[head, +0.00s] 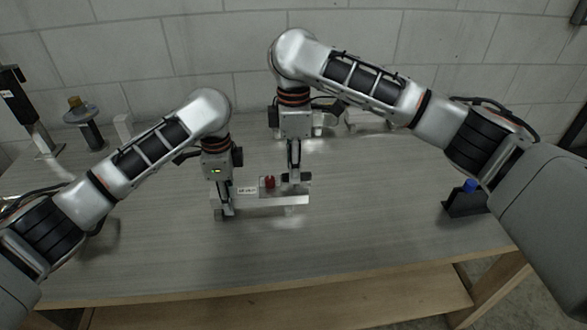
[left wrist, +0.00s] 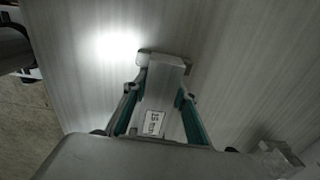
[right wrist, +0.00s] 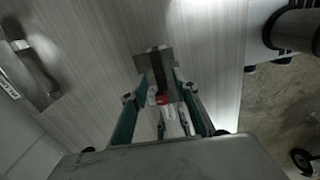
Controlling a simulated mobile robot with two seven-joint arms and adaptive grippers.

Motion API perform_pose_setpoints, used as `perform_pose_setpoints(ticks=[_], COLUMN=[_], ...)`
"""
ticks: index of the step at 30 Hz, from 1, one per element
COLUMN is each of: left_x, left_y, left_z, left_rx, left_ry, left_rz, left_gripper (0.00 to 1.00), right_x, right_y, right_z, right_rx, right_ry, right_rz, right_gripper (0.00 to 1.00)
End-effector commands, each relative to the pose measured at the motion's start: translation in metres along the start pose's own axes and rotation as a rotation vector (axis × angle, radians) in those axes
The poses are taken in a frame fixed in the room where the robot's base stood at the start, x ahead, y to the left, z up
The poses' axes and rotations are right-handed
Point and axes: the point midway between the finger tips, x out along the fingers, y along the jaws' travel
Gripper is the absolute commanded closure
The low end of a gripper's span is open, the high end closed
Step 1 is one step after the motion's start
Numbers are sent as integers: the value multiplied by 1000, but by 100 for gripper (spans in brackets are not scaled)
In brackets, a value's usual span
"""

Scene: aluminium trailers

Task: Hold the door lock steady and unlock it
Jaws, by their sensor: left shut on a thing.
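The door lock (head: 258,201) is a grey metal block with a white label, a red part (head: 269,182) on top and a plate at its right end. It lies on the table's middle. My left gripper (head: 225,211) is shut on the lock's left end; the left wrist view shows the block (left wrist: 165,72) between its fingers. My right gripper (head: 294,180) is over the lock's right end. In the right wrist view its fingers (right wrist: 160,88) are apart on either side of a dark lever-like piece (right wrist: 157,72) and the red part (right wrist: 162,100). Contact there cannot be told.
A dark spool-like object with a brown top (head: 83,117) and a black upright device (head: 22,105) stand at the left. A black holder with a blue top (head: 467,199) is at the right. Metal parts (head: 325,122) lie behind my right gripper. The front tabletop is clear.

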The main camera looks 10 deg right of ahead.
Motion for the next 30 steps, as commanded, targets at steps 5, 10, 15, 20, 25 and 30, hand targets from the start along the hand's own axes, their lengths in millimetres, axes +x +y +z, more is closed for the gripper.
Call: perform_pose_setpoints(ticks=[5,10,15,20,25,30], left_x=[0,0,0,0,0,0], left_y=[0,0,0,0,0,0], left_z=[0,0,0,0,0,0], left_rx=[0,0,0,0,0,1], left_ry=[0,0,1,1,1,1], left_rz=[0,0,0,0,0,0], left_gripper=[100,100,100,100,100,100], right_x=[11,12,12,12,12,11], right_y=[0,0,0,0,0,0], right_z=[0,0,0,0,0,0], right_rx=[0,0,-1,0,-5,-42], right_ry=[1,0,0,0,0,0], right_rz=[0,1,1,1,1,1], right_gripper=[71,71,84,100,100,100])
